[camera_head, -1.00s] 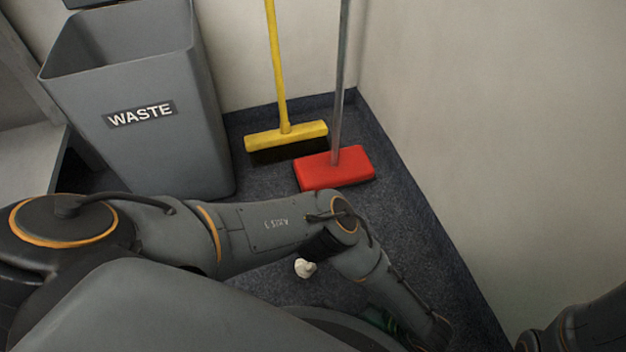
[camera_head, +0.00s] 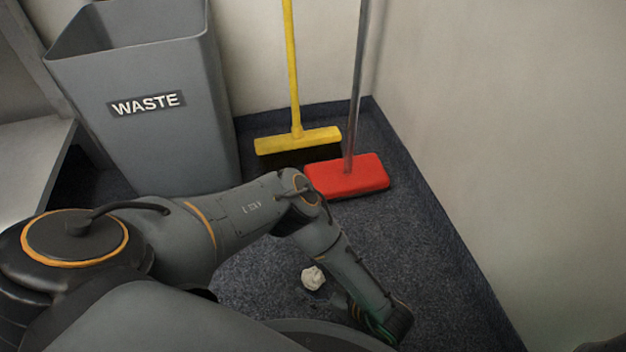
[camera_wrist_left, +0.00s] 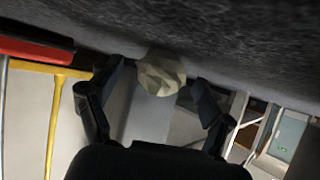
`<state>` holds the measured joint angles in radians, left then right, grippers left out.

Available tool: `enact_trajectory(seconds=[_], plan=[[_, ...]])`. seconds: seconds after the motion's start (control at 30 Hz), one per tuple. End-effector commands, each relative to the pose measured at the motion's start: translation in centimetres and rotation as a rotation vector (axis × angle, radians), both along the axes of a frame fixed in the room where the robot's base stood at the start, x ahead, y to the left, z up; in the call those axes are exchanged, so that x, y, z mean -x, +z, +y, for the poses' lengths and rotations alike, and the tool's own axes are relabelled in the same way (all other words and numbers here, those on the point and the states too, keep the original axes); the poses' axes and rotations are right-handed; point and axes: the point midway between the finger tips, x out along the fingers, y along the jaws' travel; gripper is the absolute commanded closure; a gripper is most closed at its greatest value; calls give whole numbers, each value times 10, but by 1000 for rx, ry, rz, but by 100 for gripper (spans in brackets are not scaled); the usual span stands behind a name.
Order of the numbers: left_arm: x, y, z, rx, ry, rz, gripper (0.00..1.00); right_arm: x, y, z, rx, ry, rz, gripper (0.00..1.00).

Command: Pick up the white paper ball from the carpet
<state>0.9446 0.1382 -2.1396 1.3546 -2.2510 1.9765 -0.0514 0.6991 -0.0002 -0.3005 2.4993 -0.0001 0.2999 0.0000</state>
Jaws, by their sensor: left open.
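The white paper ball (camera_head: 313,278) lies on the dark carpet (camera_head: 262,290), just left of my left forearm in the head view. In the left wrist view, the paper ball (camera_wrist_left: 162,76) appears between the two fingertips of my left gripper (camera_wrist_left: 157,78), against the carpet at the top of that picture. That gripper is open, with a finger on each side of the ball. I cannot tell whether either finger touches it. In the head view, my left gripper (camera_head: 343,303) is low beside the ball, partly hidden by my own arm. My right gripper does not show.
A grey waste bin (camera_head: 150,140) stands at the back left. A yellow broom (camera_head: 298,138) and a red broom (camera_head: 348,177) lean at the back corner. A beige wall (camera_head: 500,150) bounds the right side. Carpet between the brooms and the ball is open.

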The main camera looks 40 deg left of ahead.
Motion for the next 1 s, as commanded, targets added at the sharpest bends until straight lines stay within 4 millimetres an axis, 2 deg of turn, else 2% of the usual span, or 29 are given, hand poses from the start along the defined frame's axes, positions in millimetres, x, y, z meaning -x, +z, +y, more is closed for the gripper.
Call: enact_trajectory(seconds=[0.23,0.4,0.43,0.83,1.0], plan=[[0,0,1,1,-1,0,22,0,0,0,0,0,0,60],[0,0,1,1,0,0,57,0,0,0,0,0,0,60],[0,0,1,1,0,0,60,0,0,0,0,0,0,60],[0,1,1,0,0,1,60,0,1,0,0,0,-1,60],[-1,7,0,1,2,1,61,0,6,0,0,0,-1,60]])
